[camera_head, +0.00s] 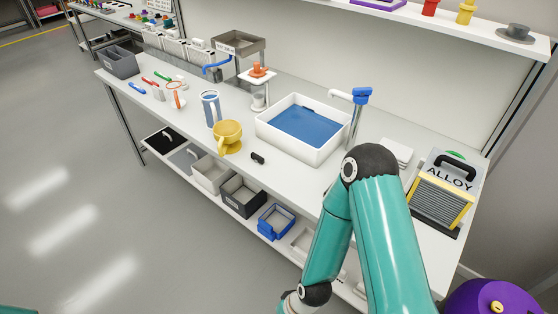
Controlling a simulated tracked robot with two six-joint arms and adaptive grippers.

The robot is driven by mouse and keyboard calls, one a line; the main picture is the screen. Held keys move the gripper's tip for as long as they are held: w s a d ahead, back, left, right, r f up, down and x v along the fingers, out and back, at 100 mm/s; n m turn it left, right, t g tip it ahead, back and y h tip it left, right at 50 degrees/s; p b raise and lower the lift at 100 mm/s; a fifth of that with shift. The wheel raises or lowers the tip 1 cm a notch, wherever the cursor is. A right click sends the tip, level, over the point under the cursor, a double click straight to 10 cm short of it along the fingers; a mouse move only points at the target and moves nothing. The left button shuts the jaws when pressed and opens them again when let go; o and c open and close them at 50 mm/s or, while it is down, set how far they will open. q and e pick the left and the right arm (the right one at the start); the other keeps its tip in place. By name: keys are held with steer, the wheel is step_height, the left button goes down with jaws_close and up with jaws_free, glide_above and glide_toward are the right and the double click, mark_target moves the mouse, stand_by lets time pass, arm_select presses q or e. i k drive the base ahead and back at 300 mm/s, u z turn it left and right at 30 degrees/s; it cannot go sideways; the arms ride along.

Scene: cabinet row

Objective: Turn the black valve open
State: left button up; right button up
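No clearly recognisable black valve shows. A small black piece (258,158) lies on the white table (285,180) in front of the basin; it is too small to tell whether it is a valve. A tap (355,115) with a blue top stands at the right edge of the white basin (320,155), which holds a blue surface. My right arm's teal links cross the lower right of the view and hide part of the table's front edge. Its gripper is out of view below. My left gripper is not in view.
An ALLOY box (442,192) is on the right end. Several bins, including a blue one (276,222), sit on the lower shelf. The floor (75,165) at left is clear.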

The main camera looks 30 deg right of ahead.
mark_target(259, 159)
steer(key=u, duration=0.2)
steer(key=i, duration=0.85)
steer(key=z, duration=0.1)
